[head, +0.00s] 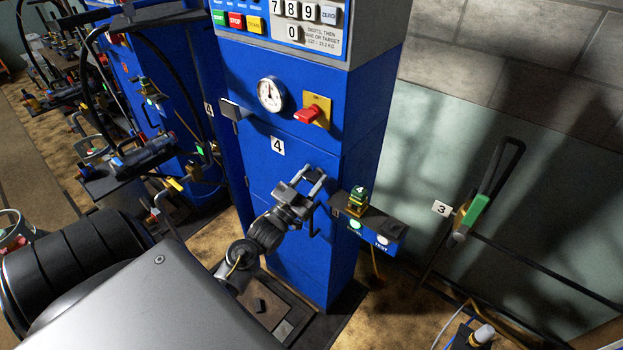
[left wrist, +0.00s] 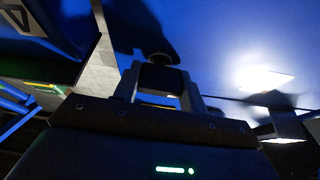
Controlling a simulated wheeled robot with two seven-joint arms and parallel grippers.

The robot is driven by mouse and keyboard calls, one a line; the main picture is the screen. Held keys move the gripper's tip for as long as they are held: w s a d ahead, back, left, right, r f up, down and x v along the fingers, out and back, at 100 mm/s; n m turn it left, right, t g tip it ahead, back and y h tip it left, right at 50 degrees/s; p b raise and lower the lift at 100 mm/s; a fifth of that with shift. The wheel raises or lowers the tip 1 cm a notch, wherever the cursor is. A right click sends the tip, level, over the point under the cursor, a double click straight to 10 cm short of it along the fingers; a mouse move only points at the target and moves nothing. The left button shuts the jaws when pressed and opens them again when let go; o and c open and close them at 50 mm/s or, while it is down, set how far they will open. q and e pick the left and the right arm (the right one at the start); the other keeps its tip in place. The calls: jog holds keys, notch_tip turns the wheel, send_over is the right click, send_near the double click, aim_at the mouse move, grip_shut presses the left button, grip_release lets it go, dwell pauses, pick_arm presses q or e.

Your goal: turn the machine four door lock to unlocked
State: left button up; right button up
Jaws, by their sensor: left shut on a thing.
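Machine four (head: 300,70) is a tall blue cabinet with a white "4" label (head: 277,146) on its front. My left gripper (head: 314,181) is at the lower door, right of and below that label. In the left wrist view its two fingers (left wrist: 160,95) close on a dark knob (left wrist: 160,76) against the blue door, which I take to be the door lock. In the head view the gripper hides the lock, and I cannot tell which way it is turned. My right gripper is not in view.
A red rotary handle (head: 308,113) on a yellow plate and a round gauge (head: 271,94) are above the gripper. A black door handle (head: 313,221) is just below it. A small shelf (head: 375,225) with buttons juts out at right. Other machines crowd the left.

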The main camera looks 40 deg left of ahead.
pick_arm(q)
jog(key=m+h, duration=0.1)
jog(key=m, duration=0.2)
jog(key=m+h, duration=0.2)
jog(key=m, duration=0.1)
jog(key=shift+g+b, duration=0.3)
jog(key=m+h, duration=0.1)
jog(key=m, duration=0.1)
jog(key=m+g+h, duration=0.1)
jog(key=m, duration=0.2)
jog(key=shift+r, duration=0.15)
jog(key=m+g+h, duration=0.1)
jog(key=m+g, duration=0.1)
jog(key=m, duration=0.3)
jog(key=shift+d, duration=0.1)
jog(key=shift+m+g+p, duration=0.5)
jog(key=shift+m+g, duration=0.5)
jog(key=shift+m, duration=1.4)
jog(key=o, duration=1)
jog(key=shift+s, duration=0.1)
